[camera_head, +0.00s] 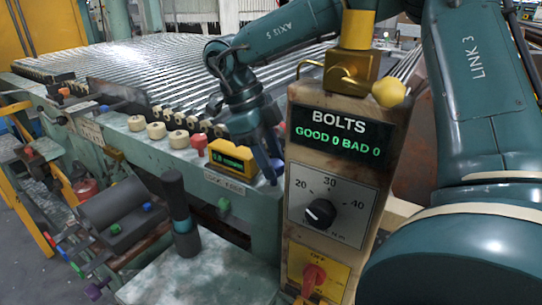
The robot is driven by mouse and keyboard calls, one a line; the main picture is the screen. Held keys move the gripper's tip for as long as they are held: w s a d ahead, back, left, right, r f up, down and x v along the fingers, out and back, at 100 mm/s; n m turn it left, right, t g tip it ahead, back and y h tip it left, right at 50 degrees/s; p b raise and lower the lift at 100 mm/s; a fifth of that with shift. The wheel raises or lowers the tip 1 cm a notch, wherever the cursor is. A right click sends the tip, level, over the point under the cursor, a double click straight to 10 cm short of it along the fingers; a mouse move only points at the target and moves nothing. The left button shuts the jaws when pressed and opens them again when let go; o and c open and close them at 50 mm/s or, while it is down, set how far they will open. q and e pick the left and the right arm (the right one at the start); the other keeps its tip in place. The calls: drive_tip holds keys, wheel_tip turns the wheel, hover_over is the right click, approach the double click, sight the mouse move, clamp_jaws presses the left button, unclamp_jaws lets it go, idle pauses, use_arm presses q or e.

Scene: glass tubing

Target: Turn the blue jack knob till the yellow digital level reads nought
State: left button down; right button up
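The yellow digital level (233,157) sits on the teal frame's ledge; its green display seems to show a number other than nought, too small to read surely. My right gripper (267,172) points down just right of the level, its dark fingers close to the ledge. I cannot tell whether they hold anything. Small blue pieces show at the machine's front: one (147,206) on the dark roller unit and one (104,108) higher left. I cannot tell which, if any, is the jack knob; it may be hidden by my gripper. My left gripper is out of view.
The bolts panel (340,140) with its dial stands close in front, right of my gripper. A red knob (198,144) and several cream knobs line the ledge. A dark upright handle (180,215) stands in front. Glass tubes (150,62) lie behind.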

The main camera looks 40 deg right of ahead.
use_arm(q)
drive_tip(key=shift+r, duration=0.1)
use_arm(e)
drive_tip(key=o, duration=0.3)
drive_tip(key=shift+r, duration=0.25)
use_arm(q)
drive_tip(key=p, duration=0.3)
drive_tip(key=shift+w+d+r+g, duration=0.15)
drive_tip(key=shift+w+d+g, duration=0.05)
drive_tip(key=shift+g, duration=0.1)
use_arm(e)
drive_tip(key=v, duration=1.2)
drive_tip(key=shift+w+a+r, duration=0.15)
drive_tip(key=shift+a+r, duration=0.05)
drive_tip(key=shift+r, duration=0.1)
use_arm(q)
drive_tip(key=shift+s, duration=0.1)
